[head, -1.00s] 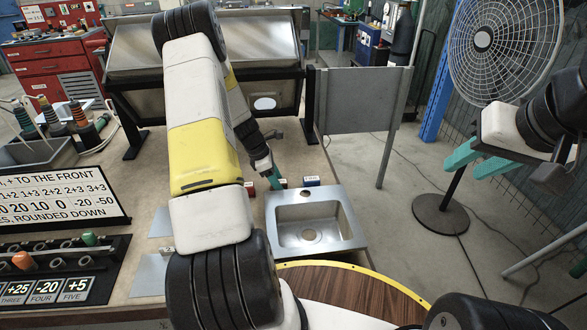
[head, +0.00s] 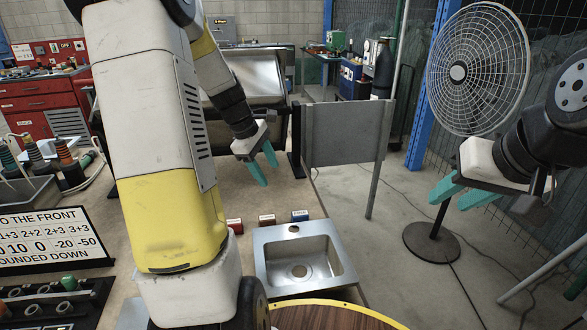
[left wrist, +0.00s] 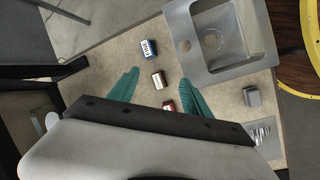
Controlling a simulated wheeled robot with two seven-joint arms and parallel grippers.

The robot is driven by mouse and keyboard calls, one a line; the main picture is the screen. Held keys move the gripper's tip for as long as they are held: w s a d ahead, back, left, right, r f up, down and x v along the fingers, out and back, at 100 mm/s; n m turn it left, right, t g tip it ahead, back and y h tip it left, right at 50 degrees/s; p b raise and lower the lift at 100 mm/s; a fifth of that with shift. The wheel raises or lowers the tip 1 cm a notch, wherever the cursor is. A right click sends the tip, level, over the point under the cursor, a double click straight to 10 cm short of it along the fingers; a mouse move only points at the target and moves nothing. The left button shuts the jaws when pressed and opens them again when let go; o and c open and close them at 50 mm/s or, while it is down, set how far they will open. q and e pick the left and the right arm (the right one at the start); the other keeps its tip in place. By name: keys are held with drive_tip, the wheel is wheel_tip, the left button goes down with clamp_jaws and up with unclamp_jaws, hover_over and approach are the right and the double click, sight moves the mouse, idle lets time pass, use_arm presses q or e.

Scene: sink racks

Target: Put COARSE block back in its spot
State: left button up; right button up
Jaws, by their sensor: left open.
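Three small labelled blocks stand in a row along the sink's back edge: a red block (head: 235,226), a brown block (head: 267,220) and a blue block (head: 299,216). The left wrist view shows the blue block (left wrist: 148,48), the brown block (left wrist: 158,80) and the red block (left wrist: 168,106). Their labels are too small to read, so I cannot tell which is COARSE. My left gripper (head: 268,171) is open and empty, raised above and behind the row; the brown block shows between its fingers in the left wrist view. My right gripper (head: 448,201) is open and empty, off to the right.
The metal sink (head: 345,270) is empty. A grey block (left wrist: 252,97) sits beside it in the left wrist view, hidden in the head view. A grey panel (head: 342,133) stands behind on the right, and a fan (head: 475,70) beyond it. The bench behind the blocks is clear.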

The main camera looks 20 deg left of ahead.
use_arm(q)
drive_tip(key=s+d+r+m+t, duration=0.1)
drive_tip(key=s+d+r+m, duration=0.2)
drive_tip(key=s, duration=0.4)
drive_tip(key=s+d+r+m+t, duration=0.1)
drive_tip(key=s+d+r+m, duration=0.3)
drive_tip(key=s+r+m, duration=0.2)
drive_tip(key=s+d+r+m+t+y, duration=0.1)
drive_tip(key=s+d+r+m, duration=0.3)
drive_tip(key=s+m, duration=0.3)
drive_tip(key=shift+s+d+r+m, duration=0.2)
drive_tip(key=shift+s+m, duration=0.2)
drive_tip(key=shift+s, duration=0.15)
